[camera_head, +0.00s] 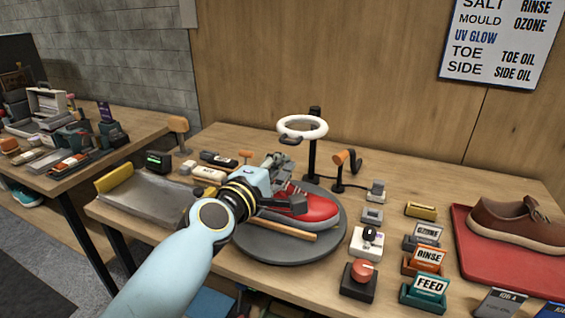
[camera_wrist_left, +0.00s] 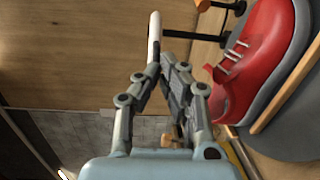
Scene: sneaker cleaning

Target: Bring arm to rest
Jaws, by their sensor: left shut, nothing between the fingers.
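My left gripper (camera_head: 281,180) reaches in from the lower left and hovers over the left part of the round grey turntable (camera_head: 328,240). A red sneaker (camera_head: 305,204) with laces sits on the turntable, partly hidden behind my gripper. In the left wrist view my left gripper (camera_wrist_left: 160,75) has its fingers together and empty, and the red sneaker (camera_wrist_left: 248,60) is beside them on the right. I cannot tell from these views whether the gripper touches the shoe. My right gripper is in neither view.
A white ring lamp (camera_head: 303,127) on a black post stands behind the turntable. A metal tray (camera_head: 155,200) lies to the left. Labelled blocks, such as RINSE (camera_head: 428,258), and a red mat (camera_head: 480,259) with a brown shoe (camera_head: 515,222) are on the right.

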